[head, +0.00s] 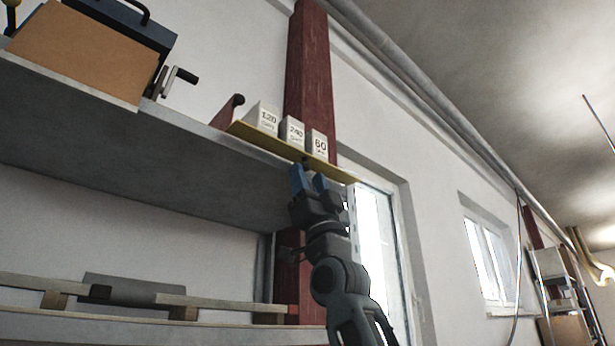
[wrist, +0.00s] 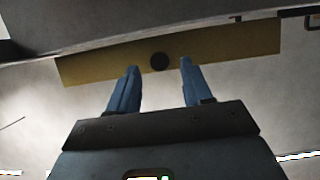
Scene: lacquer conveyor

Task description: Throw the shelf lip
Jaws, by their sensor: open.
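The shelf lip (head: 268,146) is a yellow strip along the front edge of the high grey shelf, below the white grit blocks. It also shows in the wrist view (wrist: 220,45), with a round dark knob (wrist: 160,62) at its middle. My gripper (head: 309,178) is raised just below the lip, near its right part. In the wrist view its two blue fingers (wrist: 158,72) are apart, one on each side of the knob. I cannot tell whether they touch the lip. Nothing is held between them.
White blocks marked 120 (head: 267,119), 240 (head: 293,132) and 60 (head: 319,144) stand behind the lip. A cardboard box (head: 85,52) and a crank handle (head: 178,78) are on the grey shelf (head: 130,150). A red column (head: 309,75) rises behind. Open room lies to the right.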

